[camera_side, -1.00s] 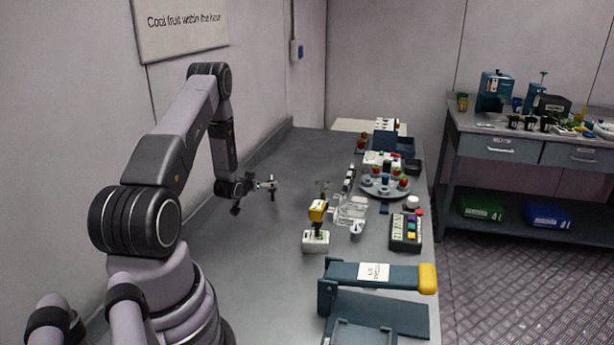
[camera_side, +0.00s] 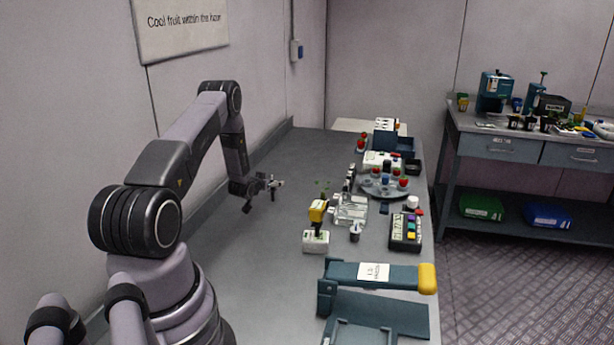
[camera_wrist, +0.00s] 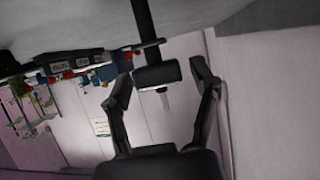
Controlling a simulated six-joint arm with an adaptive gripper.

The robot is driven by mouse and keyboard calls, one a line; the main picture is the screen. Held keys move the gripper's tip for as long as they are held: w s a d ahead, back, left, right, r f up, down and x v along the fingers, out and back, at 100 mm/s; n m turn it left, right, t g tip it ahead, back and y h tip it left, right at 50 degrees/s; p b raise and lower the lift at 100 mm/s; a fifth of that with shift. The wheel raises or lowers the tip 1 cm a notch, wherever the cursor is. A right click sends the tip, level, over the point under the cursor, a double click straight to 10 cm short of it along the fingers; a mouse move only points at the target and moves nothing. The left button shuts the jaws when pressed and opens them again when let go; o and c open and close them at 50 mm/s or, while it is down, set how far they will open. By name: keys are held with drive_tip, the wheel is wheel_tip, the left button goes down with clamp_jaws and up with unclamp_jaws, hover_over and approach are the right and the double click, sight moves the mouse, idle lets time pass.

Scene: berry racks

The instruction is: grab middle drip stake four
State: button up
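My gripper (camera_side: 266,195) is over the bare middle-left of the grey table in the side view. In the wrist view my gripper (camera_wrist: 163,84) has its two dark fingers spread wide. A dark upright post (camera_side: 273,193) stands at the fingers. In the wrist view this post (camera_wrist: 157,75) has a thin dark stem, a wide dark head and a pale tip, and shows between the fingers. I cannot tell whether it touches either finger. No number on it is readable, so I cannot tell which drip stake it is, or if it is one.
A yellow-headed tool (camera_side: 317,211) in a white base (camera_side: 315,241), a clear tray (camera_side: 351,207), a keypad box (camera_side: 405,232) and a round rack (camera_side: 384,188) stand to the right. A teal lever press (camera_side: 374,275) is in front.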

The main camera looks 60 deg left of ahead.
drive_tip(key=c, duration=0.6)
drive_tip(key=shift+r, duration=0.15)
